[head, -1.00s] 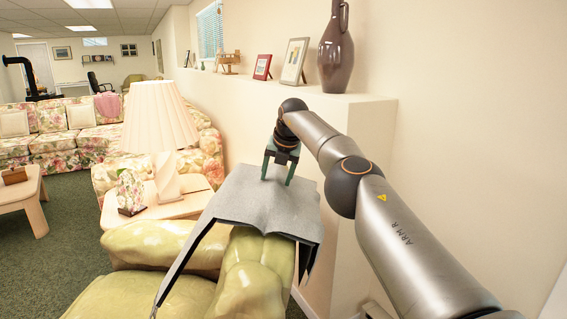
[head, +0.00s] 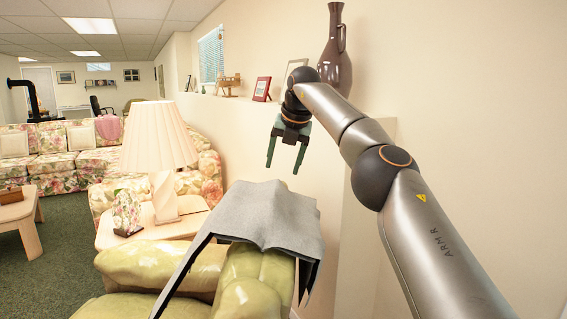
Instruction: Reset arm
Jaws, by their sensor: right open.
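My right gripper (head: 284,168) is in the head view, right of centre. Its two green fingers are apart and point down, with nothing between them. It hangs in the air above a grey cloth (head: 265,215), apart from it. The cloth lies draped over the top of a green armchair (head: 245,275), with a dark-edged side hanging down to the left. My right arm comes in from the lower right. My left gripper is not in view.
A brown vase (head: 336,60), a red frame (head: 262,88) and another frame (head: 297,70) stand on the wall ledge behind my right arm. A lamp (head: 160,140) and a floral box (head: 127,212) stand on a side table (head: 150,232) at left. Green carpet (head: 50,260) is open at far left.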

